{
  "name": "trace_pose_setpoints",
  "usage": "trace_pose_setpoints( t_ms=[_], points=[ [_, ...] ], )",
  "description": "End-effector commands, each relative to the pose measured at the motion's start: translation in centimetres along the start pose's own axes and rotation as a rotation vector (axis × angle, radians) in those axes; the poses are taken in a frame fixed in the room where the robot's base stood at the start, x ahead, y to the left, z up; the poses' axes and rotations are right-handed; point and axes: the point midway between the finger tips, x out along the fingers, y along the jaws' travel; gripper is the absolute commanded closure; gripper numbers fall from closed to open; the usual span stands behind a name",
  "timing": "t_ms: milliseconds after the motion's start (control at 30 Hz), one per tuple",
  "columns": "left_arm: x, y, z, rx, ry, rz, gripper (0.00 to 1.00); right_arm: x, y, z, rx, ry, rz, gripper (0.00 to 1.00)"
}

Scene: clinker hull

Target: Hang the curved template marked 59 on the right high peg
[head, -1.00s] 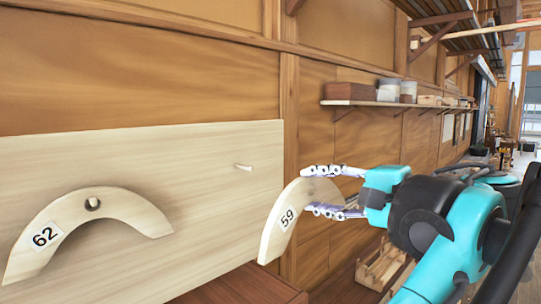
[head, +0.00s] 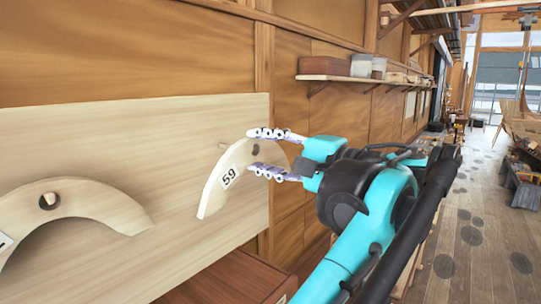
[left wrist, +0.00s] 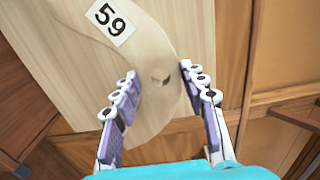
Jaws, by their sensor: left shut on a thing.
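The pale curved template marked 59 (head: 212,187) is in my left gripper (head: 257,151), one finger above and one below its upper right part. A short pale peg (head: 223,145) shows just past the template's upper left edge, apart from the hole. My right gripper is not in view.
Another curved template (head: 95,200) hangs on a peg at the left of the board (head: 150,125). A shelf (head: 340,78) with boxes and jars juts from the wall behind my gripper. A brown wooden surface (head: 225,280) lies below the board. Open floor is at right.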

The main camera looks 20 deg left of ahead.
Motion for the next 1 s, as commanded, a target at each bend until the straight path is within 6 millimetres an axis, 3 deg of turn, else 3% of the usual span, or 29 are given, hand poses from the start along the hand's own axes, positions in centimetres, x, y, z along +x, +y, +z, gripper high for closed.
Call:
trace_pose_setpoints(
  t_ms=[1000],
  points=[
    [6.2,0.7,0.0,0.000,-0.001,0.000,0.98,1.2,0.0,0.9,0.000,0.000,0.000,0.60]
  ],
)
